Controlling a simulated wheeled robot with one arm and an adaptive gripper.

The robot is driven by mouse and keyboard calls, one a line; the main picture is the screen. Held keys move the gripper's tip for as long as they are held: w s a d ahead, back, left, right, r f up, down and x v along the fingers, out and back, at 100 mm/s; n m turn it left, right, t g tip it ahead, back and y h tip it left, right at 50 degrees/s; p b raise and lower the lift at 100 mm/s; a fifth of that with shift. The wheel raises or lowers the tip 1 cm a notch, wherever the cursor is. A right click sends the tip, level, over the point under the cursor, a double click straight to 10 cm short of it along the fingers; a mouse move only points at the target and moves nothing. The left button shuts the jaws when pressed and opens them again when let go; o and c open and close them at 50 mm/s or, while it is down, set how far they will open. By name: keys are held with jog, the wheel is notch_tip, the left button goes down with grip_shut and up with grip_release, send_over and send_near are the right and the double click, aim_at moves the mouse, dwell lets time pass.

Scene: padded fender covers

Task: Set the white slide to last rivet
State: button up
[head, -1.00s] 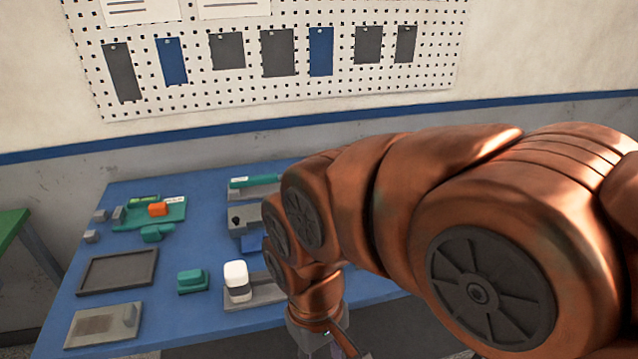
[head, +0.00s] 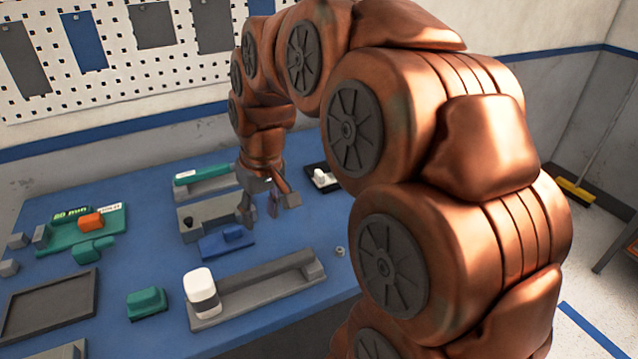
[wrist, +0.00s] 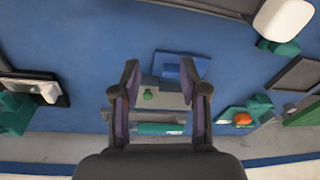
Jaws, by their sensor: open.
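The white slide (head: 203,293), a rounded white block with a grey band, sits at the left end of a long grey rail (head: 262,284) near the table's front edge. In the wrist view the white slide (wrist: 283,20) is at the top right, partly cut off. I cannot make out rivets on the rail. My gripper (head: 268,201) is open and empty, pointing down behind the rail, apart from the slide. In the wrist view my gripper (wrist: 160,82) has its fingers spread above a blue block (wrist: 181,69) and a grey fixture.
A grey fixture (head: 202,216) and blue block (head: 226,243) lie behind the rail. A green block (head: 147,302) stands left of the slide. A black tray with a small white piece (head: 322,177) is at the back right. An empty dark tray (head: 50,308) lies at left.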

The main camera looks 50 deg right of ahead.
jog(key=w+d+f+m+t+b, duration=0.2)
jog(key=w+d+b, duration=0.3)
jog(key=d, duration=0.9)
jog(key=h, duration=0.2)
send_near(320, 173)
jog(key=f, duration=0.2)
jog(key=shift+m+t, duration=0.3)
jog(key=shift+d+p+x, duration=0.2)
jog(key=shift+p+x, duration=0.1)
jog(key=shift+x, duration=3.6)
jog(key=shift+w, duration=0.1)
jog(key=shift+r, duration=0.1)
grip_shut()
